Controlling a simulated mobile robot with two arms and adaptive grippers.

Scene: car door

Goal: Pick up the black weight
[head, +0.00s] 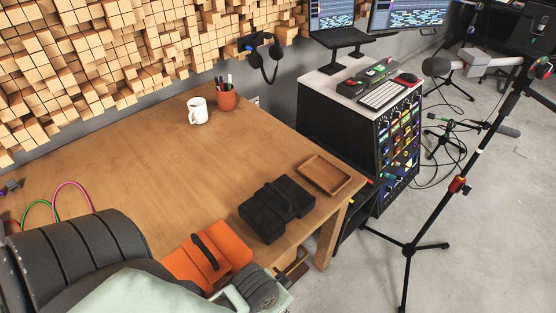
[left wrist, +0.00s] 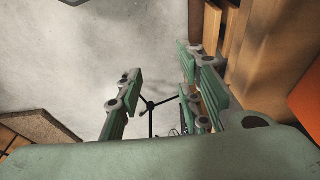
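The black weight (head: 270,212), a dark block with a raised handle across its top, lies on the wooden table (head: 130,150) near its front right edge. An orange weight (head: 205,258) of similar form lies to its left, closer to me. My left arm comes in from the lower left and partly covers the table. My left gripper shows in the left wrist view (left wrist: 160,75), with its fingers apart and nothing between them. It is beside the table's front edge, over the floor, near the orange weight and apart from the black weight. My right gripper is not in view.
A brown wooden tray (head: 326,175) lies just right of the black weight. A white mug (head: 198,111) and a pen cup (head: 226,97) stand at the back. A rack cabinet (head: 370,140) and a microphone stand (head: 415,240) are to the right. The table's middle is clear.

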